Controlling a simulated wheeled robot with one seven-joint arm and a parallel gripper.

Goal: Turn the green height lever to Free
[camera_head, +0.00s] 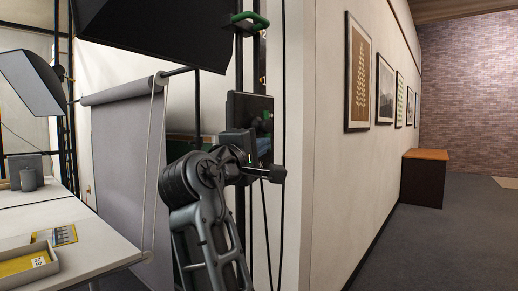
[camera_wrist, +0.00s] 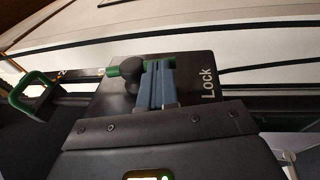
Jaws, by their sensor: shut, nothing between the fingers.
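The lever shows in the wrist view as a green bar (camera_wrist: 114,71) with a dark rounded knob in front of it. It lies across a black plate (camera_wrist: 208,65) with the white word "Lock" at its right side. No "Free" marking is visible. My gripper (camera_wrist: 155,72) has its blue-grey fingers together, empty, right beside the knob and over the bar. I cannot tell whether they touch it. The fingers hide part of the lever and plate. In the head view the dark plate (camera_head: 250,105) stands on the column, with my wrist in front of its lower part.
A green-handled clamp (camera_head: 250,22) sits higher on the column and also shows in the wrist view (camera_wrist: 35,95). Black cables hang beside the column. A grey backdrop roll (camera_head: 125,90) and white table (camera_head: 90,235) are left. A wall corner is close on the right.

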